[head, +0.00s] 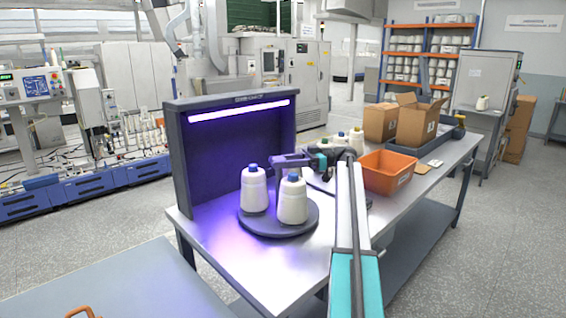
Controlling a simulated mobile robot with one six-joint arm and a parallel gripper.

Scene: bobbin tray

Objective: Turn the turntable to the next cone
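The turntable (270,229) is a round dark disc on the metal table, in front of a dark booth panel. Two white yarn cones with blue tips stand upright on it: a left cone (254,192) and a right, nearer cone (292,203). My gripper (279,170) reaches in from the right, just behind and above the right cone's tip. That cone hides part of the gripper, and its fingertips are too small and covered to tell whether they are open or touching a cone.
The booth (215,160) with its violet lamp (240,110) stands close behind the turntable. To the right are an orange bin (388,182), cardboard boxes (416,125) and more cones (356,139). The table (265,266) is clear in front of the turntable.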

